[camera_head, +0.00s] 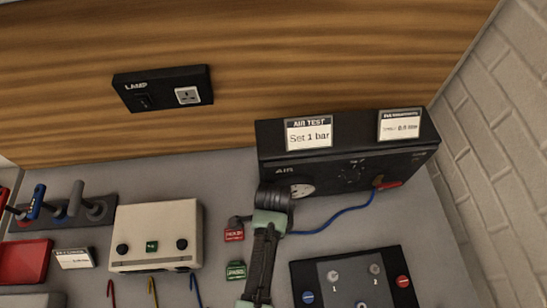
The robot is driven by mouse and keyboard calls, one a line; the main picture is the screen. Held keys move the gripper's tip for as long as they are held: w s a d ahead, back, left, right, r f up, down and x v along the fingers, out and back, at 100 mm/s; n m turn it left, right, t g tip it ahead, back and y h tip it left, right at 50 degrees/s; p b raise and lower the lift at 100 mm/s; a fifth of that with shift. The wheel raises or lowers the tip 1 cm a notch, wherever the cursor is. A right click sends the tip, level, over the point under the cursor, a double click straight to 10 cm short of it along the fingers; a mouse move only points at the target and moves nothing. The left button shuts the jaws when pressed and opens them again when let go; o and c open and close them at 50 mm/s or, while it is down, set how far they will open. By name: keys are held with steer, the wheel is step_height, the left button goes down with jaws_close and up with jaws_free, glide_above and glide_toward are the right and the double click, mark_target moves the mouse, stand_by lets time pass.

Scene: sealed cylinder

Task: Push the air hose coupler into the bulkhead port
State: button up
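My arm (262,255) reaches up from the bottom edge, and its dark end (274,197) is in front of the left part of the black air test box (345,165). My gripper's fingers are hidden, so I cannot tell whether they are open or hold anything. A blue air hose (340,214) runs from a brass and red fitting (384,184) at the box's lower right, curving down and left until it passes behind my arm. The hose's other end and the coupler cannot be made out. I cannot tell which fitting is the bulkhead port.
A black-framed grey panel (320,267) with blue and red fittings lies right of my arm. A cream box (155,220), a tool rack (98,209), a red tray (25,262), red (234,235) and green (236,270) tags are left. The lamp socket (162,88) is on the wooden wall.

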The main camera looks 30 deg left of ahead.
jaws_close()
stand_by(1.0)
steer(key=shift+r, duration=0.15)
steer(key=shift+r+p, duration=2.9)
steer(key=shift+p, duration=0.35)
steer(key=shift+w+f, duration=0.1)
steer(key=shift+f, duration=0.05)
steer(key=d+n+b, duration=0.1)
steer(key=b, duration=0.1)
steer(key=w+d+f+n+b, duration=0.1)
steer(key=d+n+b, duration=0.1)
steer(key=b, duration=0.1)
steer(key=w+d+n+b, duration=0.1)
steer(key=b, duration=0.1)
steer(key=shift+w+d+f+n, duration=0.25)
steer(key=shift+d+f+n, duration=0.05)
steer(key=shift+d+n, duration=0.1)
steer(key=d+n+b, duration=0.1)
steer(key=b, duration=0.1)
steer(key=d+n+b, duration=0.4)
steer(key=shift+w, duration=0.35)
steer(key=shift+d+r+n+b, duration=0.35)
steer(key=shift+d+n+b, duration=0.05)
steer(key=shift+d+n, duration=0.3)
